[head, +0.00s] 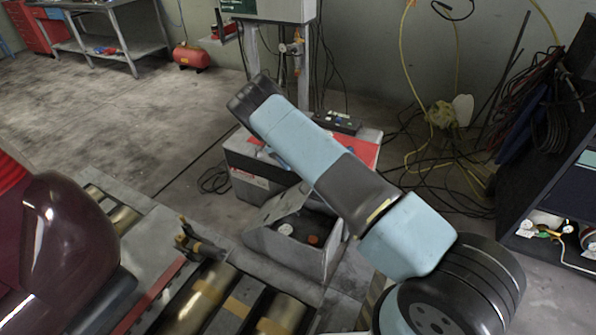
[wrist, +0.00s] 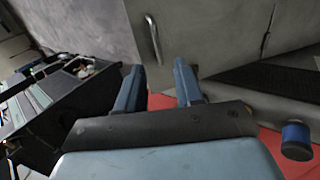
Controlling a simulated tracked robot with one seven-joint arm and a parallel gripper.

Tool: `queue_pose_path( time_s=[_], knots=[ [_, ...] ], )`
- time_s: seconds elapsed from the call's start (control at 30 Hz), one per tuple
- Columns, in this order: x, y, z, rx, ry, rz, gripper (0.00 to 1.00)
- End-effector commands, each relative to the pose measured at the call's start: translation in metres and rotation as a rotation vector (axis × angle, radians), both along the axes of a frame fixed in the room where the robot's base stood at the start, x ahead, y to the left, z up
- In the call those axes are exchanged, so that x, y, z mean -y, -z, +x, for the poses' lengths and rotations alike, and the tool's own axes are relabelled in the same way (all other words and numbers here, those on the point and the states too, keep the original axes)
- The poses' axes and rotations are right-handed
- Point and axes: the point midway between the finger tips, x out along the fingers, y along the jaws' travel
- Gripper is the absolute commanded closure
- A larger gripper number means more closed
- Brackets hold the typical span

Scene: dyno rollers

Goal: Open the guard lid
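In the head view a grey metal box (head: 290,258) stands beside the rollers. Its top shows a dark recess with a dark round part and an orange-red round part (head: 313,240). A slanted grey plate (head: 274,207) at its upper left may be the guard lid; my arm covers part of the area, so its angle is unclear. In the wrist view my gripper (wrist: 160,88) is open, its two blue fingers apart with nothing between them. Ahead of the fingers is a grey panel (wrist: 205,35) with a bar handle (wrist: 154,40). The fingers do not visibly hold the handle.
A red-topped box (head: 245,160) stands behind the grey box, partly behind my arm. Brass-coloured rollers (head: 205,298) and a dark red car body (head: 75,235) are at left. A dark shelf cabinet (head: 540,205) and cables stand at right. Open floor lies at upper left.

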Motion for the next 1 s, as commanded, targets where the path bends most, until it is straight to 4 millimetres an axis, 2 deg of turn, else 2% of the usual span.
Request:
queue_pose_path(
  time_s=[0.2, 0.4, 0.8, 0.9, 1.0],
  knots=[
    [-0.020, -0.033, 0.012, 0.002, -0.001, 0.002, 0.64],
    [-0.031, -0.052, 0.018, 0.000, 0.000, 0.001, 0.64],
    [-0.035, -0.058, 0.020, 0.000, -0.001, 0.001, 0.64],
    [-0.035, -0.059, 0.020, 0.001, -0.001, 0.003, 0.73],
    [-0.032, -0.070, 0.022, 0.003, 0.003, 0.016, 0.82]
  ],
)
